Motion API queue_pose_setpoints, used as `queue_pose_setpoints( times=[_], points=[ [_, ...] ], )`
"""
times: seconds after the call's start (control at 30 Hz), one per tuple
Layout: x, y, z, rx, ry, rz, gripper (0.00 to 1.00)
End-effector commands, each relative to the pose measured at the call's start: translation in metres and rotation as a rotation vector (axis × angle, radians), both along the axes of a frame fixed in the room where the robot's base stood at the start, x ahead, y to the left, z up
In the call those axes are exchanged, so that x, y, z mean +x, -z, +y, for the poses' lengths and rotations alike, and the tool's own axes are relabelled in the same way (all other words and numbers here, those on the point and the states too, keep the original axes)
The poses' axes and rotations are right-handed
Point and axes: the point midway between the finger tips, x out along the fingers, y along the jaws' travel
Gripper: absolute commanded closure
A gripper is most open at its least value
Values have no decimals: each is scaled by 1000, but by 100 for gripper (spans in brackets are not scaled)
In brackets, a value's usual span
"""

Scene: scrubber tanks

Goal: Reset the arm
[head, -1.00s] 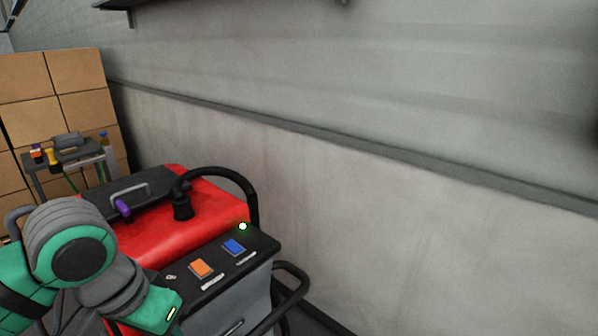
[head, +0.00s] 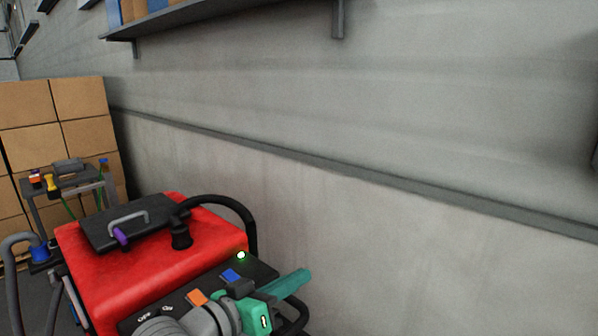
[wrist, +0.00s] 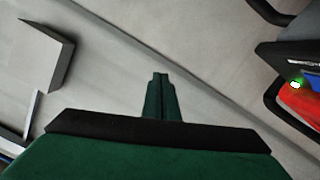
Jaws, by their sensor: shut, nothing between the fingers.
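My gripper (wrist: 161,78) shows in the wrist view as dark green fingers pressed together, with nothing between them. In the head view my green and grey arm reaches across the front of the red scrubber (head: 150,270), and my gripper (head: 298,283) points to the right, toward the bare wall. The scrubber's black control panel (head: 265,270) is partly hidden behind my arm. Its orange button (head: 197,297), blue button (head: 231,275) and a lit green-white lamp (head: 241,255) show. The black lid (head: 120,222) with a grey handle lies closed on top.
A grey concrete wall (head: 400,120) runs close behind the scrubber, with a shelf (head: 190,17) high on it. Stacked cardboard boxes (head: 55,110) and a small cart (head: 70,182) with bottles stand at the left. The scrubber's black hose (head: 225,200) arches over its top.

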Motion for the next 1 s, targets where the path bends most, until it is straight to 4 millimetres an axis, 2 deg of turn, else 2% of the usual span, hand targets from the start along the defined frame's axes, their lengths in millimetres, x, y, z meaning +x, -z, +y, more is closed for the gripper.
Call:
queue_pose_setpoints(
  times=[0.1,0.27,0.47,0.77,1.0],
  points=[
    [8,1,-11,-117,-31,-54,100],
    [15,7,-16,-251,-97,-112,100],
    [19,30,-18,-389,-204,-154,100],
    [8,93,-17,-516,-397,-155,100],
    [-20,160,-19,-532,-559,-123,100]
  ],
)
